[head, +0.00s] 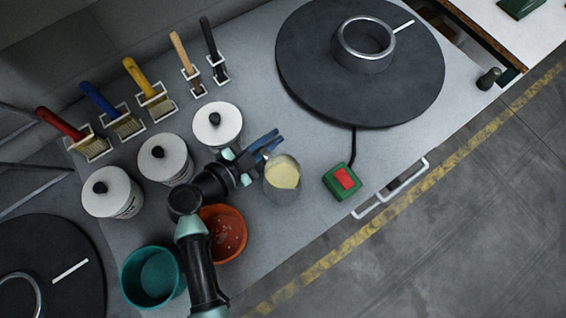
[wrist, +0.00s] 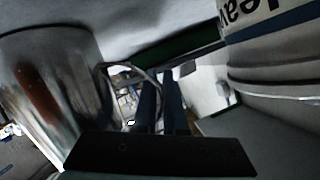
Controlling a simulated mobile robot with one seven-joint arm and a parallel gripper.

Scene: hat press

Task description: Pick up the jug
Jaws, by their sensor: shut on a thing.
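The jug (head: 283,178) is clear, with pale yellow contents, and stands or hangs at the middle of the grey table, near its front edge. In the wrist view the jug (wrist: 42,85) fills the left side, its looped handle reaching toward the fingers. My gripper (head: 268,143) is at the jug's upper left side. In the wrist view the dark fingers of my gripper (wrist: 160,98) are close together at the handle, shut on it. I cannot tell whether the jug's base touches the table.
White lidded canisters (head: 217,125) stand left of the jug; one with lettering (wrist: 275,50) is close on the right in the wrist view. An orange bowl (head: 224,234) and a teal bowl (head: 152,277) lie below left. A red-topped green switch box (head: 342,181) sits right.

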